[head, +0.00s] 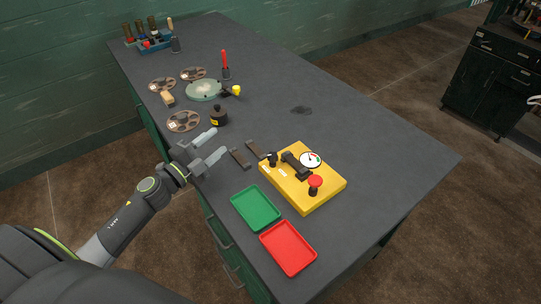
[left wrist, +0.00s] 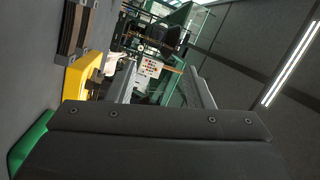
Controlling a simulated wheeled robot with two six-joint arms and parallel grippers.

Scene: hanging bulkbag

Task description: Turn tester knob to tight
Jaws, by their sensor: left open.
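The tester is a yellow box (head: 300,194) on the near part of the dark bench. On its top are a round white dial gauge (head: 311,160), a red-topped knob (head: 315,182), a black lever-like part (head: 296,165) and a small black knob (head: 272,158). I cannot tell the knob's setting. My left gripper (head: 212,147) is open and empty over the bench's left edge, apart from the tester and to its left. My right gripper is not in view.
A green tray (head: 256,208) and a red tray (head: 288,248) lie in front of the tester. Dark bars (head: 240,158) lie between gripper and tester. Reels (head: 183,121), a black bottle (head: 219,117) and a pale disc (head: 203,90) stand farther back. The bench's right side is clear.

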